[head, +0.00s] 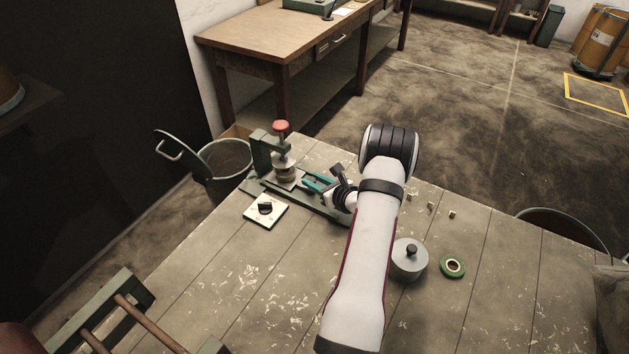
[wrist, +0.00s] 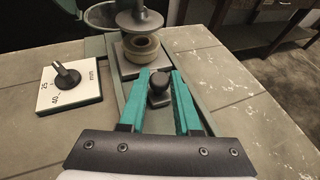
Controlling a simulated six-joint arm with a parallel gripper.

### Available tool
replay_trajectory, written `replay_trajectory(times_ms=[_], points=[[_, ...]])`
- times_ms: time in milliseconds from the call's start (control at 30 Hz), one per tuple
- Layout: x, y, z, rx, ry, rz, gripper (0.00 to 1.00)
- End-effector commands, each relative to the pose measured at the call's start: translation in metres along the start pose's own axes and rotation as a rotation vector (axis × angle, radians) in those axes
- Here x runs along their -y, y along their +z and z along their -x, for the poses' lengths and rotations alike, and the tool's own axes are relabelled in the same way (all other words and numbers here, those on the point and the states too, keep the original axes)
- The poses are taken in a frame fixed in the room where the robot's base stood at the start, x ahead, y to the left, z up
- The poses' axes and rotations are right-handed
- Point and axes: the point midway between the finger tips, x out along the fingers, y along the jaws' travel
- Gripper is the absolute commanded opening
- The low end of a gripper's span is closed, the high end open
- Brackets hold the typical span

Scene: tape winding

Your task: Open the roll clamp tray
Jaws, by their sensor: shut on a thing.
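The roll clamp (head: 262,153) stands at the back left of the bench, with a red knob (head: 281,126) on top. A tan roll (wrist: 141,47) sits under its round press plate (wrist: 140,20), on the grey tray (wrist: 127,68); it also shows in the head view (head: 286,173). The tray lies on a green-grey base rail (wrist: 216,115). My gripper (wrist: 161,76) has teal fingers, shut on a small dark tray knob (wrist: 158,90) at the near side of the tray. In the head view my gripper (head: 318,183) hides that knob.
A white dial plate (head: 266,211) with a black pointer lies left of the rail. A grey lidded pot (head: 409,260) and a green tape roll (head: 453,266) stand right of my arm. Small blocks (head: 432,205) lie behind them.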

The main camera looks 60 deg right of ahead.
Motion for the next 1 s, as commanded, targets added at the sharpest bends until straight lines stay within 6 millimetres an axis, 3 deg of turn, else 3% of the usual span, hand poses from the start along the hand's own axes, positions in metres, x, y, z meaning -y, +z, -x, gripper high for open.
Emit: replay_trajectory(times_ms=[733, 867, 1000], points=[[0.0, 0.0, 0.001, 0.001, 0.002, 0.0, 0.0], [0.008, -0.006, 0.015, 0.0, -0.001, -0.001, 0.0], [0.022, -0.02, 0.047, 0.0, -0.003, -0.003, 0.0]])
